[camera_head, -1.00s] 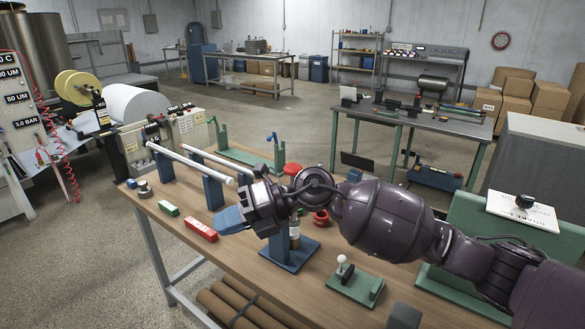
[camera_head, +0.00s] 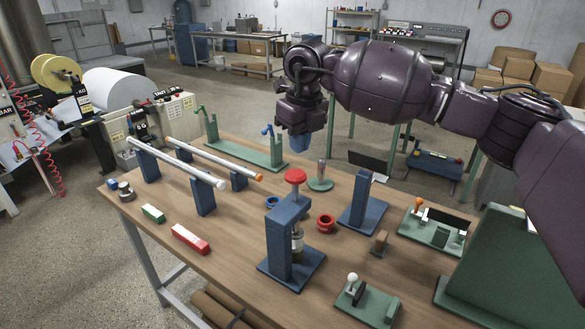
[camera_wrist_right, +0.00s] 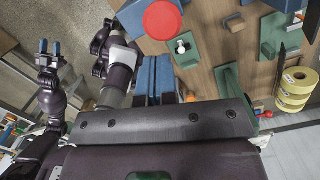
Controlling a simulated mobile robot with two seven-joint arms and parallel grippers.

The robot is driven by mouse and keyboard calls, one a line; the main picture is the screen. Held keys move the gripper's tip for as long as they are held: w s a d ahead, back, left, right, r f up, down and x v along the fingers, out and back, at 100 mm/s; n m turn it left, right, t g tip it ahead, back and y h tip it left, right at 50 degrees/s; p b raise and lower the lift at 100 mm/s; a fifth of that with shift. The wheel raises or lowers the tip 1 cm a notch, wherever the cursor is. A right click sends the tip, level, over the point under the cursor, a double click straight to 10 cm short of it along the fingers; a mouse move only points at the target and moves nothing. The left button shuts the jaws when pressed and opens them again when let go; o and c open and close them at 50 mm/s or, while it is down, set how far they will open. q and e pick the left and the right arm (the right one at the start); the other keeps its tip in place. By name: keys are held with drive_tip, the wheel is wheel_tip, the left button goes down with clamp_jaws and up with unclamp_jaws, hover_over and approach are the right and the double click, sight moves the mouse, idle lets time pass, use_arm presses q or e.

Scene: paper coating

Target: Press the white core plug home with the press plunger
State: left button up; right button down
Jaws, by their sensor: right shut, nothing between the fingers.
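The press is a blue stand (camera_head: 280,243) near the front middle of the table. Its red plunger knob (camera_head: 295,177) stands up at the top and also shows in the right wrist view (camera_wrist_right: 162,19). A small piece with a pale band (camera_head: 297,243) sits under the plunger; I cannot tell whether it holds the white core plug. The near tube (camera_head: 180,163) on the blue supports has a white end. My right gripper (camera_head: 299,143) is shut and empty, fingers down, above and beyond the knob, apart from it. My left gripper (camera_wrist_right: 50,47) is open in the right wrist view.
A green fixture with a white ball knob (camera_head: 367,304) is at the front. Green and red blocks lie at front left.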

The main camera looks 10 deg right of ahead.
sight(297, 174)
drive_tip(key=shift+w+d+r, duration=0.1)
drive_tip(key=shift+d+r, duration=0.05)
drive_tip(key=shift+d, duration=0.05)
drive_tip(key=shift+w+a+f+b, duration=0.1)
drive_tip(key=shift+f+b, duration=0.55)
drive_tip(key=shift+f, duration=0.7)
drive_tip(key=shift+w+a+f+b, duration=0.1)
drive_tip(key=shift+f+b, duration=0.55)
drive_tip(key=shift+f, duration=0.7)
drive_tip(key=shift+w+f+b, duration=0.1)
drive_tip(key=shift+f+b, duration=0.35)
drive_tip(key=shift+f, duration=0.35)
use_arm(q)
wheel_tip(297, 174, down, 3)
drive_tip(key=shift+f, duration=0.1)
drive_tip(key=shift+s+f, duration=0.15)
drive_tip(key=shift+s, duration=0.05)
use_arm(e)
drive_tip(key=shift+f, duration=0.1)
